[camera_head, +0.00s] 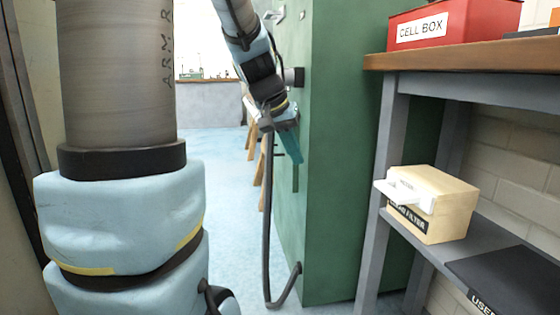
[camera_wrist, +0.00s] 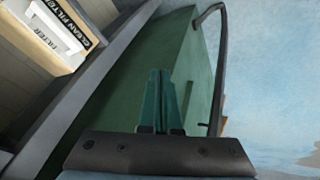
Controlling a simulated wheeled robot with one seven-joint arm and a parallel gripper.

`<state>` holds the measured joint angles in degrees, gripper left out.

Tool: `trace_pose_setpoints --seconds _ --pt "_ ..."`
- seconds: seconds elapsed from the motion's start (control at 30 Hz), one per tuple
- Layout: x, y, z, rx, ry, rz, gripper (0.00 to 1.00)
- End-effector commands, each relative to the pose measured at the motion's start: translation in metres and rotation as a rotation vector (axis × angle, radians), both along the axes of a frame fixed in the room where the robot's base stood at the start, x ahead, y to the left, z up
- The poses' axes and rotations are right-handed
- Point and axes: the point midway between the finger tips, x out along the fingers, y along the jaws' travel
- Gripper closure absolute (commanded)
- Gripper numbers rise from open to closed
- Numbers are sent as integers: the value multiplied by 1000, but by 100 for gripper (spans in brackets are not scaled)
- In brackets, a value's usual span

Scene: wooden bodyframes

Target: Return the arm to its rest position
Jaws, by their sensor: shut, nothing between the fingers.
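My gripper (camera_head: 290,146) hangs at the end of my arm, beside the left face of the green cabinet (camera_head: 340,150) in the head view. Its green fingers point downward. In the wrist view my gripper (camera_wrist: 160,78) shows its two fingers side by side and closed, with nothing between them. The green cabinet (camera_wrist: 120,110) lies beyond the fingers there. I cannot tell whether the fingers touch it.
A grey shelf unit (camera_head: 395,130) at right carries a red cell box (camera_head: 455,27), a filter carton (camera_head: 440,200) and a dark box (camera_head: 515,280).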

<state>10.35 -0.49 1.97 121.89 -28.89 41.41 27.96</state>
Motion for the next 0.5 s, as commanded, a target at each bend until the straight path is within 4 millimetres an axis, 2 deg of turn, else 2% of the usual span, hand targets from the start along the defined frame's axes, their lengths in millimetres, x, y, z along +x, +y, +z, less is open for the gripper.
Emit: trace_pose_setpoints --seconds 0.03,0.1,0.3,0.47,0.5 --pt "-15 17 -17 51 45 42 100" --pt "-33 36 -42 112 87 91 100" --pt "-85 79 -89 247 167 180 100" --pt "-130 104 -114 324 213 220 100" --pt "-124 103 -99 319 204 221 100"
